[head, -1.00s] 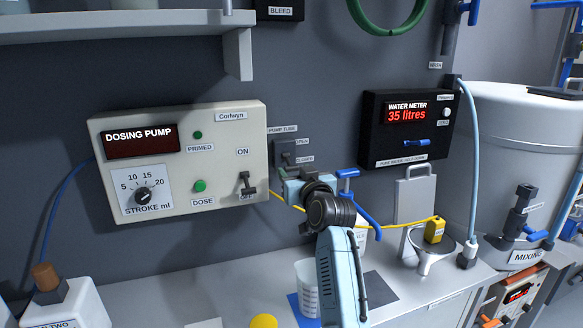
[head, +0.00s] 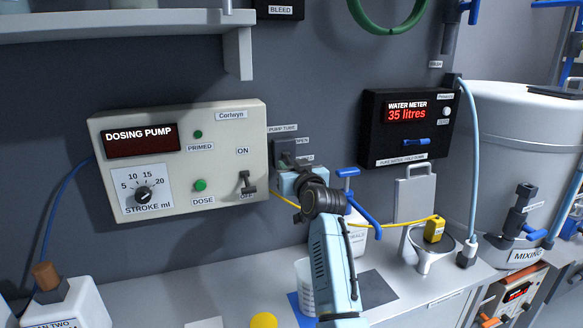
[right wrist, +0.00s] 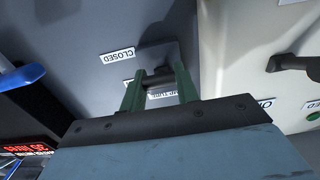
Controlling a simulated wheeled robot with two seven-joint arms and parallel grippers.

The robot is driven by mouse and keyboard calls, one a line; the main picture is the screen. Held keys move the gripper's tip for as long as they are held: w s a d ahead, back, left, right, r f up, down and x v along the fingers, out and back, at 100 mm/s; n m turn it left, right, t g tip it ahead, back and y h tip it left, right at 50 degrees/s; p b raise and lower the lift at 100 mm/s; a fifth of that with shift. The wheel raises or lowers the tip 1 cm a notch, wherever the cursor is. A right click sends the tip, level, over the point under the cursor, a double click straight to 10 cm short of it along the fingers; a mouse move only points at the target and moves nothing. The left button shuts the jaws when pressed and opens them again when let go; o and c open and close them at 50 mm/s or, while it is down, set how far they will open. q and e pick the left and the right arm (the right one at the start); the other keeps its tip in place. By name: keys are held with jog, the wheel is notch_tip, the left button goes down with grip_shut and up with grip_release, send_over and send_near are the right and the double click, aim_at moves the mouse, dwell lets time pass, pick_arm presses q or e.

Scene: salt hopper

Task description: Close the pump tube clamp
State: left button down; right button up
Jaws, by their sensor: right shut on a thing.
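In the right wrist view, the green fingers (right wrist: 158,88) are shut on the dark clamp lever (right wrist: 157,74), near the CLOSED label (right wrist: 118,55). The lever's exact position is hard to tell. My left gripper is out of view.
The dosing pump (head: 224,132) with its ON/OFF switch (head: 248,183) is close left of the gripper. A blue-handled valve (head: 348,173), yellow tube (head: 377,226) and water meter (head: 409,108) lie to the right. A beaker (head: 304,285) stands on the counter below.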

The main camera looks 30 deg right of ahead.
jog(key=shift+f+b, duration=0.3)
jog(key=shift+b, duration=0.5)
jog(key=shift+c, duration=0.2)
jog(key=shift+t+h+b, duration=0.3)
jog(key=shift+t+b, duration=0.05)
jog(key=shift+t, duration=0.15)
jog(key=shift+r, duration=0.1)
jog(key=o, duration=1)
jog(key=shift+w, duration=0.1)
jog(key=v, duration=1.3)
jog(key=shift+s, duration=0.2)
